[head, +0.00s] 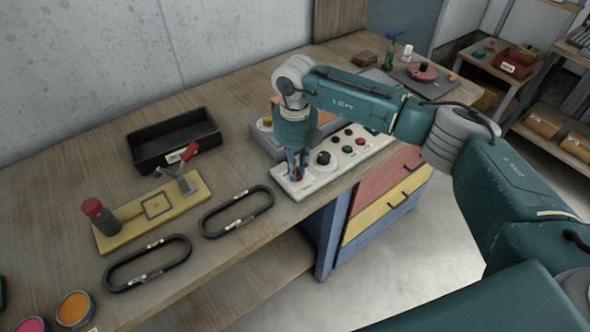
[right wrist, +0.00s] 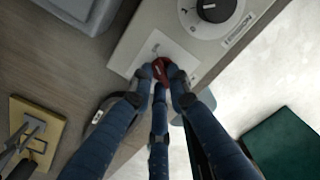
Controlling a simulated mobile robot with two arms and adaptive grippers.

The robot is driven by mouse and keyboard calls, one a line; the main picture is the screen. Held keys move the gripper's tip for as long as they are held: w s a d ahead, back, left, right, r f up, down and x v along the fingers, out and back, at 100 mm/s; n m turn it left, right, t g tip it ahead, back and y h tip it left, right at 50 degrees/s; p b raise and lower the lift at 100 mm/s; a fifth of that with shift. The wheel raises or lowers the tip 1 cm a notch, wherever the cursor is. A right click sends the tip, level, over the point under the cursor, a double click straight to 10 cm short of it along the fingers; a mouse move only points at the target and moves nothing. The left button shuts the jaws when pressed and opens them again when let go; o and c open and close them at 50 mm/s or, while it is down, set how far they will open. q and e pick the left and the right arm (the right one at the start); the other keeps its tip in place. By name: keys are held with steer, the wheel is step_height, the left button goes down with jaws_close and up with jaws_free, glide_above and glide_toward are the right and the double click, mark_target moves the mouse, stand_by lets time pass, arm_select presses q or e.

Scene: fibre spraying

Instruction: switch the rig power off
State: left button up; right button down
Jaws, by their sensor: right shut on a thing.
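The white control panel (head: 341,165) of the rig lies near the front edge of the wooden bench. My right gripper (head: 297,174) reaches down onto the panel's left end. In the right wrist view, its blue fingers (right wrist: 159,80) are shut around a small red switch handle (right wrist: 160,67) on a pale plate of the panel. The fingers hide part of the handle, and I cannot read the plate's marks. A large black dial (head: 323,158) sits just right of the gripper. Several red, green and black buttons are further right on the panel. My left gripper is not in view.
A black bin (head: 172,139), a yellow base with a toggle clamp (head: 154,212) and two black oval rings (head: 237,211) are left of the panel. Grey equipment (head: 263,139) stands behind the gripper. Coloured drawers (head: 388,200) are under the bench.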

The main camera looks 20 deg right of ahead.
mark_target(297, 171)
steer(key=n+b, duration=0.2)
steer(key=shift+f+n, duration=0.15)
steer(key=shift+n, duration=0.15)
steer(key=n+b, duration=0.3)
steer(key=shift+n, duration=0.3)
steer(key=n+b, duration=0.2)
steer(key=n, duration=0.1)
steer(key=shift+s+d+b, duration=0.1)
steer(key=shift+b, duration=0.2)
steer(key=shift+r+n+b, duration=0.25)
steer(key=shift+n+b, duration=0.45)
steer(key=shift+n, duration=0.8)
steer(key=c, duration=1.7)
jaws_free()
steer(key=shift+s, duration=0.1)
steer(key=shift+o, duration=0.2)
step_height(297, 171, up, 12)
